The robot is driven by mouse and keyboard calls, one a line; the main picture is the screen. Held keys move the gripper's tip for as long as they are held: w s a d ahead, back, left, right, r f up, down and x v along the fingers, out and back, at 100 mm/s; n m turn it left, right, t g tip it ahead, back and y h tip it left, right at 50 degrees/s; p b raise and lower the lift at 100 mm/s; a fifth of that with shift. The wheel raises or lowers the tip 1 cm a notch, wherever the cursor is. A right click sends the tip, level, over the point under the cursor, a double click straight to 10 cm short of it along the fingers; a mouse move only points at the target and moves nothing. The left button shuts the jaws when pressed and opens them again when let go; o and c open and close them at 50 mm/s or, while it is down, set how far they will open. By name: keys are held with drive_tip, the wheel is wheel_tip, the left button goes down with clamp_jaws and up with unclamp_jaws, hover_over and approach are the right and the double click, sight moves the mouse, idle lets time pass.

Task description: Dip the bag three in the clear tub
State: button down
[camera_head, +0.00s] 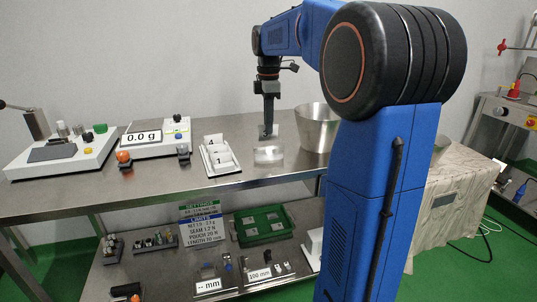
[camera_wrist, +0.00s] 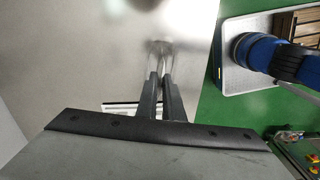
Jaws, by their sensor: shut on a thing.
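My gripper (camera_head: 268,122) points straight down over the steel bench and is shut on a small greyish bag (camera_head: 266,134). Little of the bag shows below the fingertips, and I cannot read any number on it. The clear tub (camera_head: 268,155) stands on the bench directly below the gripper. The bag is at or just above the tub's rim; I cannot tell whether it is inside. In the wrist view the closed fingers (camera_wrist: 162,82) point at a blurred, pale, see-through shape, and I cannot separate bag from tub there.
A steel bucket (camera_head: 317,128) stands close right of the tub. A white holder (camera_head: 220,158) with numbered cards is close left. Scales reading 0.0 g (camera_head: 155,137) and a sealer-like device (camera_head: 62,152) stand farther left. A green tray (camera_head: 263,224) is on the lower shelf.

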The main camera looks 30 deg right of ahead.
drive_tip(key=shift+r, duration=0.1)
drive_tip(key=shift+r, duration=2.4)
